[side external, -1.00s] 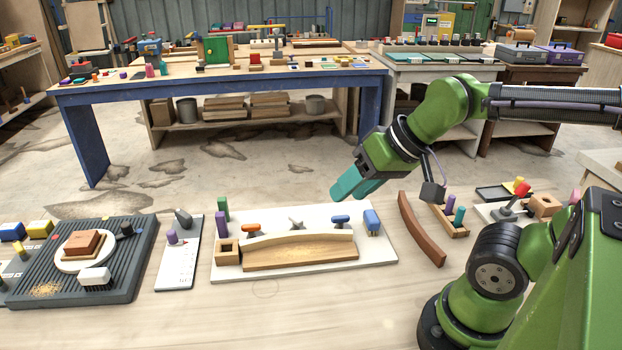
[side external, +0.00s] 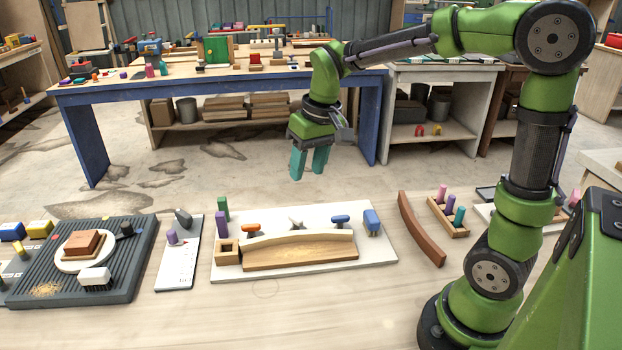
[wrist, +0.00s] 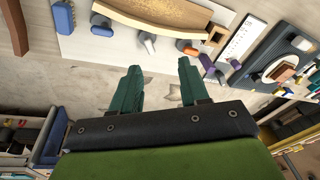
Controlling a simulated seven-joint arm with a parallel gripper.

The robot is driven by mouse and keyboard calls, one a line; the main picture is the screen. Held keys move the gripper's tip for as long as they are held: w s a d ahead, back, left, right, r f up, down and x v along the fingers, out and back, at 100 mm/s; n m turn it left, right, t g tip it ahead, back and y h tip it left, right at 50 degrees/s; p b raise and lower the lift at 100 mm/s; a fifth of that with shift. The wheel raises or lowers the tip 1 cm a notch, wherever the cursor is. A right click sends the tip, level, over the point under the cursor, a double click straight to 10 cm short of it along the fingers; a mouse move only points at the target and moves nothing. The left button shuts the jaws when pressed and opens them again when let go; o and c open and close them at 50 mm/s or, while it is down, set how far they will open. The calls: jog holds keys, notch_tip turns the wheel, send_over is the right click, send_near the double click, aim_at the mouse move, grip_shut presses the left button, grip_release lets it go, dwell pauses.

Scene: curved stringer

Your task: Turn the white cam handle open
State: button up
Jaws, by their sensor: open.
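The white cam handle (side external: 296,222) stands at the middle of the back edge of a curved pale strip, between an orange handle (side external: 251,228) and a blue handle (side external: 340,218). In the wrist view the white handle (wrist: 147,42) lies beyond my fingertips, near the top middle. My gripper (side external: 309,174) points down with teal fingers apart and empty. It hangs in the air above and behind the white board (side external: 222,273), clear of the handle. In the wrist view my gripper (wrist: 158,72) also shows open.
A curved brown wood piece (side external: 420,228) lies to the right. A ribbed dark tray (side external: 134,270) sits far left. The front of the table is clear.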

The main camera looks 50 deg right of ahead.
jog(key=g, duration=0.2)
send_over(296, 217)
jog(key=s, duration=0.1)
jog(key=f, duration=0.2)
jog(key=shift+w+r+n, duration=0.55)
jog(key=shift+r+n, duration=0.1)
jog(key=shift+n, duration=0.15)
jog(key=shift+h, duration=0.3)
notch_tip(296, 217, down, 16)
jog(key=shift+f, duration=0.15)
grip_shut()
